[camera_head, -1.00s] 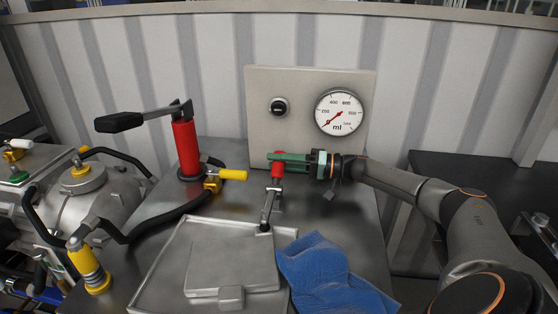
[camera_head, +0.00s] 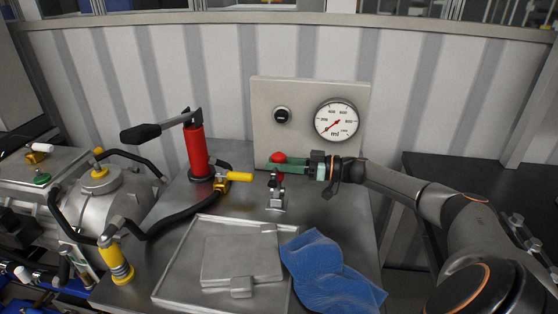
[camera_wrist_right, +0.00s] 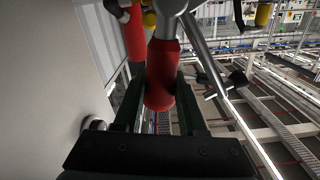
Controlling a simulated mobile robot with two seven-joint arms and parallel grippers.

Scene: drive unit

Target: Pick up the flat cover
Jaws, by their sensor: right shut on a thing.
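The flat cover (camera_head: 240,256) is a grey metal plate with a small tab at its front edge. It lies in a shallow grey tray (camera_head: 180,275) on the metal worktop. My right gripper (camera_head: 284,164) is behind and above the tray, apart from the cover. It is shut on the red handle (camera_head: 277,156) of a small metal toggle clamp (camera_head: 276,199) behind the tray. In the right wrist view the red handle (camera_wrist_right: 161,75) sits between both fingers (camera_wrist_right: 160,100). My left gripper is not in view.
A blue cloth (camera_head: 328,277) lies against the tray's right side. A red pump cylinder (camera_head: 194,150) with a black lever and a yellow-handled valve (camera_head: 238,177) stand at the left. A panel with a round gauge (camera_head: 337,121) stands behind the clamp.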

